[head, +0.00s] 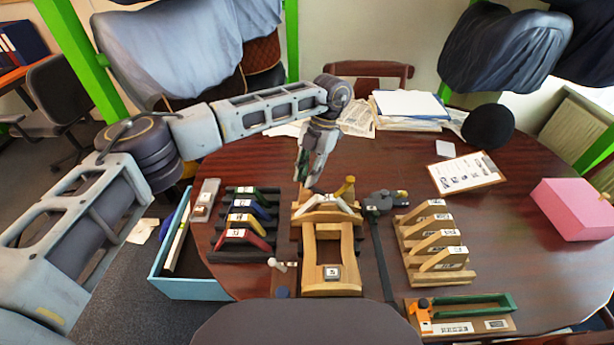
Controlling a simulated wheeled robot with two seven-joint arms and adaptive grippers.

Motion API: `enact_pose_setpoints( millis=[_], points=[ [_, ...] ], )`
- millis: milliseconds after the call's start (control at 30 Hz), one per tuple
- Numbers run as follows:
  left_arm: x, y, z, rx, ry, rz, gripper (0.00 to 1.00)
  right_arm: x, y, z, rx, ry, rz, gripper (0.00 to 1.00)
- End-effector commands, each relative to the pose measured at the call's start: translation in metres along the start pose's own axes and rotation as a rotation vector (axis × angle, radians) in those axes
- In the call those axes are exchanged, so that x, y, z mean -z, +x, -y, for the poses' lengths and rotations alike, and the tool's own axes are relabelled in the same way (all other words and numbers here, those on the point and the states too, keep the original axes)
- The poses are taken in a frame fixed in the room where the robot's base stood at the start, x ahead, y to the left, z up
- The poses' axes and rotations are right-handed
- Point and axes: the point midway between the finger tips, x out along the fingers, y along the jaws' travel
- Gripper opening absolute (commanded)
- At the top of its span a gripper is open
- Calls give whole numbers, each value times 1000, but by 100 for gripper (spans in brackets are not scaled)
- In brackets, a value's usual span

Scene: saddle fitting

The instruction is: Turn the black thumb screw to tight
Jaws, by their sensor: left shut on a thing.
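My left gripper (307,180) reaches down from the back onto the left rear end of a wooden saddle fixture (331,230) in the middle of the table. Its fingers are shut on a small part there, at the place of the black thumb screw. The screw itself is mostly hidden by the fingers, and how far it is turned cannot be seen. A white piece (328,203) lies across the fixture just in front of the fingers. My right gripper is not in view.
A black rack (240,256) with coloured, numbered pieces stands to the left, a wooden rack (436,273) with numbered pieces to the right. A dark clamp-like tool (382,203) lies close to the fixture's right. A pink box (572,209) and clipboard (465,173) are farther right.

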Motion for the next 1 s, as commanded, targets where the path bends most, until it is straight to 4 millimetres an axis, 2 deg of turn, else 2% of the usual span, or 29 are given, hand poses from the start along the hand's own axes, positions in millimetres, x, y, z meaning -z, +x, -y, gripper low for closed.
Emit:
enact_pose_setpoints(
  millis=[300,800,833,1000],
  points=[
    [0,0,1,-57,134,3,0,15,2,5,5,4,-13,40],
    [1,0,1,-66,157,3,0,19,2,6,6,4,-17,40],
    [1,0,1,-66,157,3,24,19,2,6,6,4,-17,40],
    [0,0,1,-66,157,3,44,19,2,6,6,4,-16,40]
  ],
)
